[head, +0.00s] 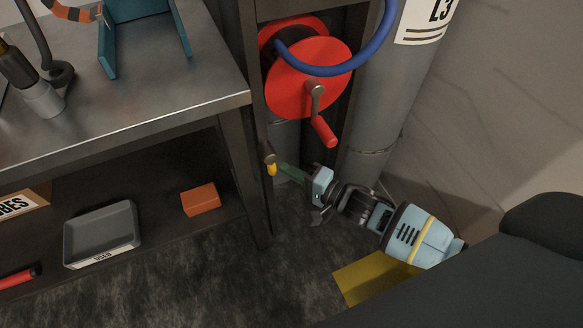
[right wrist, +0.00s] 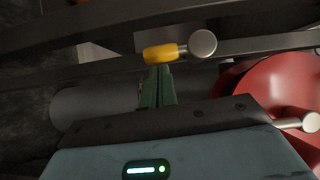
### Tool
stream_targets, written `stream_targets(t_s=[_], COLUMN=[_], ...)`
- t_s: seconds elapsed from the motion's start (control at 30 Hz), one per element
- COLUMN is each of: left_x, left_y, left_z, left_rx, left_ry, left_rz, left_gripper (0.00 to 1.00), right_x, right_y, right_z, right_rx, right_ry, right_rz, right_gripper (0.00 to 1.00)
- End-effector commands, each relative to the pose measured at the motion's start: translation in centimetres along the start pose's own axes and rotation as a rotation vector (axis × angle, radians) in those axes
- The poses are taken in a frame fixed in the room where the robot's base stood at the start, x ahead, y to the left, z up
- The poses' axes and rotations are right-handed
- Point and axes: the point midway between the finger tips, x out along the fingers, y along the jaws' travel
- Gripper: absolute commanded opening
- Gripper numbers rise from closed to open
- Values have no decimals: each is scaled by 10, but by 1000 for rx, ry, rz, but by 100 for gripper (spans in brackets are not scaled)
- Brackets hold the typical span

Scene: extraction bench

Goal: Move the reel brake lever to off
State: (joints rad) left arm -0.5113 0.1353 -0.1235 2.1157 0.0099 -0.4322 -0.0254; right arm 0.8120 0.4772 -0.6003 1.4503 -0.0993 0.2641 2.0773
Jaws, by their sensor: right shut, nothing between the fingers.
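The reel brake lever (head: 271,167) is a small lever with a round metal pivot and a yellow grip, on the dark post below the red hose reel (head: 296,92). In the head view its yellow grip points down. In the right wrist view the lever (right wrist: 165,53) shows just beyond my fingertips. My right gripper (head: 282,167) has its green fingers shut and empty, with the tips close to the right of the yellow grip. The fingers show from behind in the right wrist view (right wrist: 158,72). I cannot tell whether they touch the lever. My left gripper is not in view.
The reel's crank with its red handle (head: 324,132) hangs just above my right gripper. A grey cylinder (head: 385,110) stands behind. The metal bench (head: 120,100) is at left, with a grey tray (head: 101,238) and an orange block (head: 201,199) on its lower shelf.

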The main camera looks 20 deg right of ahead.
Motion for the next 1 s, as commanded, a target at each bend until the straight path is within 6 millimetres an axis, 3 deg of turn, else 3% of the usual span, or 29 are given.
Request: stream_targets(t_s=[0.33,0.7,1.0], left_x=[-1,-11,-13], left_y=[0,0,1], left_z=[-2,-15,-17], left_rx=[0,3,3], left_ry=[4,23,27], left_rz=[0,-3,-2], left_gripper=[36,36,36], right_x=[-5,-60,-79], right_y=[-1,-1,0], right_z=[2,1,0], right_rx=[0,0,0], right_ry=[-4,-2,0], right_rz=[-2,0,-1], right_gripper=[0,0,0])
